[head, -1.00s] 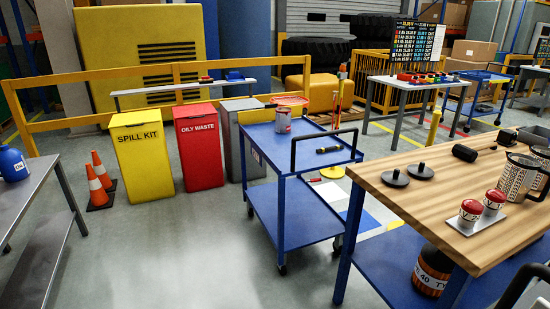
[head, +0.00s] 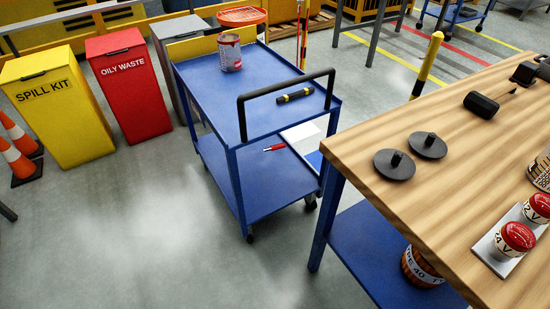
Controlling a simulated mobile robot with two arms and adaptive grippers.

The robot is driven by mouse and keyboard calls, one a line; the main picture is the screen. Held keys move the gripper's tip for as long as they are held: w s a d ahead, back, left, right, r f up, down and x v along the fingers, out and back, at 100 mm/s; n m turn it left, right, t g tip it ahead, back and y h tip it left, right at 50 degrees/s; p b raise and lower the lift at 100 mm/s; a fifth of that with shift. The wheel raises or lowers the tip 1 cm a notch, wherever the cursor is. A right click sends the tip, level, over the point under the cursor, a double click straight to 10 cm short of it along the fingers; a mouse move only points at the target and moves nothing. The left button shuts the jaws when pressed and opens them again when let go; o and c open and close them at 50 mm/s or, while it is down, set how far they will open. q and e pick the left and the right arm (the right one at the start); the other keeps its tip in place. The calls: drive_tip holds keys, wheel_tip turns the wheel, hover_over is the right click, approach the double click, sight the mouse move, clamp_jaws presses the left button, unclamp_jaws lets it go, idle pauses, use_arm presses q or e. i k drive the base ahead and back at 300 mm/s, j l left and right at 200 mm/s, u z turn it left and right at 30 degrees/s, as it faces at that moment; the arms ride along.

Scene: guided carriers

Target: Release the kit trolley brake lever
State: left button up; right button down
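The blue kit trolley (head: 213,94) stands in the middle of the head view, with two shelves and a black push handle (head: 243,116) at its near right end. A small red piece (head: 275,147) shows near the right edge of its lower shelf. It may be the brake lever, but I cannot tell for sure, nor how it is set. A trolley wheel (head: 249,236) shows at the near corner. A paint tin (head: 230,54) and a black torch (head: 294,95) lie on or stand on the top shelf. Neither of my grippers is in view.
A wooden-topped bench (head: 400,222) fills the right, close to the trolley, with black knobbed discs and red-capped items. A yellow spill kit bin (head: 62,115), a red oily waste bin (head: 131,90) and cones stand left. A yellow post (head: 428,65) stands behind. Front floor is clear.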

sight(275, 147)
drive_tip(key=i+l+z, duration=0.15)
drive_tip(key=i+j+z, duration=0.1)
drive_tip(key=z, duration=0.35)
drive_tip(key=j+z, duration=0.65)
drive_tip(key=z, duration=0.2)
drive_tip(key=i, duration=0.05)
